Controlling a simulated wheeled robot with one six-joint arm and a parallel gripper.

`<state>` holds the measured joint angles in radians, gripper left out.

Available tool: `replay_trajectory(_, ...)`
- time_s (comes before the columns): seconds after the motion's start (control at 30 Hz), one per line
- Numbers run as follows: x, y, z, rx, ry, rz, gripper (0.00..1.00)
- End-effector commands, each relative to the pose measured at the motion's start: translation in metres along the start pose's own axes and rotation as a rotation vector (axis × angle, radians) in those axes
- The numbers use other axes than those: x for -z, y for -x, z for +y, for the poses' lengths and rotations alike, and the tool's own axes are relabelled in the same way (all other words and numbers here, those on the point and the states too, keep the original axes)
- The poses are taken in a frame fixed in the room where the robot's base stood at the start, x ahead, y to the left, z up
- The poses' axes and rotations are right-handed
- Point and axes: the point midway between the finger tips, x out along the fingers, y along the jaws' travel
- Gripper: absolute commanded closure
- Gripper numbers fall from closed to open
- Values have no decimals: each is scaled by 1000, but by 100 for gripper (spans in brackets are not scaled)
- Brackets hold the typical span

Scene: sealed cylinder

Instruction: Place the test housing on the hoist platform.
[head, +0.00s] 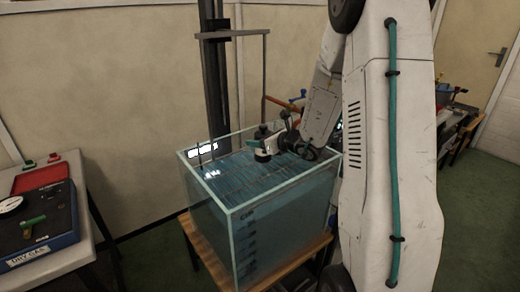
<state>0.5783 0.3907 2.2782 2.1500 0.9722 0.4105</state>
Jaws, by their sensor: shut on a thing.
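My gripper (275,141) is over the glass water tank (287,210), near its back right part, and is shut on a small dark housing (262,155). The housing looks roughly upright, at or just above the water's surface; I cannot tell whether it touches the water. The hoist has a black upright column (213,75) behind the tank, with a crossbar (236,33) and thin rods reaching down towards the tank. I cannot make out its platform clearly through the rippled water.
The tank stands on a wooden stand (206,262). At the left, a bench holds a blue box marked "DRY GAS" (40,250) with a gauge and a green lever. My white arm hides much of the right side, where a cluttered bench stands behind.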

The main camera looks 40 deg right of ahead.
Motion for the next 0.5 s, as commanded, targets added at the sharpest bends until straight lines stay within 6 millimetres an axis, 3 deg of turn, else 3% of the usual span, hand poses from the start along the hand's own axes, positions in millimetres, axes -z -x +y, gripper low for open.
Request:
replay_trajectory(0.3,32,-10,0,0,-1,0,83)
replay_trajectory(0.5,33,-11,0,0,1,-2,83)
